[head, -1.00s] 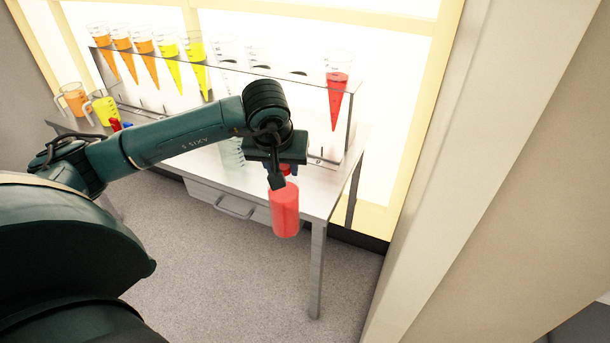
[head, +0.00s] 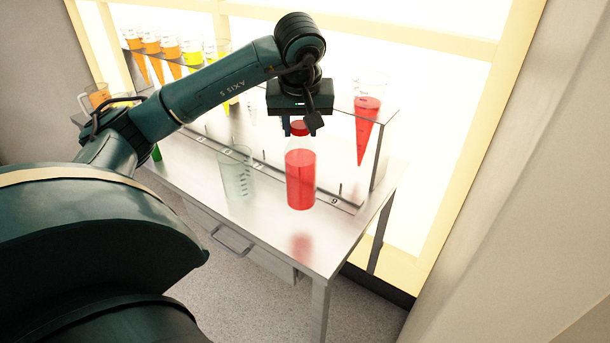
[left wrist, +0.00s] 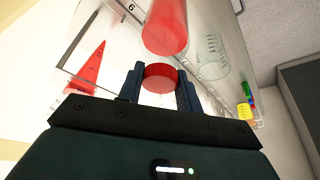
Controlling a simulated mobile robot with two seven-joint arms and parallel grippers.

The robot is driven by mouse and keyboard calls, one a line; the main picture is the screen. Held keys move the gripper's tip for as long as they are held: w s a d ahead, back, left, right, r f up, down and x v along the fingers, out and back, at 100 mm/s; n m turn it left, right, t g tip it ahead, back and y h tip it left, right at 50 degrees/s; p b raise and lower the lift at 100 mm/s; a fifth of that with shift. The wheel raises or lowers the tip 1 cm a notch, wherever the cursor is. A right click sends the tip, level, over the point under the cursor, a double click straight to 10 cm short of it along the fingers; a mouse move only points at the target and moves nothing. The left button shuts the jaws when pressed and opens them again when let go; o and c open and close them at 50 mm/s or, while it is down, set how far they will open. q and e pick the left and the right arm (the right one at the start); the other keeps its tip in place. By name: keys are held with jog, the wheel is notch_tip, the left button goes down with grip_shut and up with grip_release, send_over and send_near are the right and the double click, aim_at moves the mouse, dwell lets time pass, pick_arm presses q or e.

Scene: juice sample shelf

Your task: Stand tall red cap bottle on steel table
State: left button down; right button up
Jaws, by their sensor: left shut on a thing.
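The tall bottle (head: 300,180), clear with red liquid and a red cap (head: 299,129), hangs upright from my left gripper (head: 299,124). The gripper's fingers are shut on the cap from either side, also in the left wrist view (left wrist: 160,77). The bottle is over the right part of the steel table (head: 335,245). Its reflection shows below it with a gap, so its base appears a little above the top. My right gripper is not in view.
An empty clear beaker (head: 237,172) stands left of the bottle. Behind is a rack (head: 385,125) with cone-shaped vessels, one holding red liquid (head: 365,130) at the right. The table's front right corner is clear. A jug with orange liquid (head: 97,97) stands far left.

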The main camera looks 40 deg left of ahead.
pick_arm(q)
jog(key=shift+f, duration=3.6)
jog(key=shift+f+b, duration=0.1)
jog(key=shift+b, duration=0.25)
jog(key=c, duration=0.9)
grip_release()
notch_tip(320, 180, up, 11)
jog(key=p, duration=0.1)
send_over(301, 157)
jog(key=s+d, duration=0.1)
jog(key=s, duration=0.1)
jog(key=shift+w+d, duration=0.1)
jog(key=shift+w, duration=0.15)
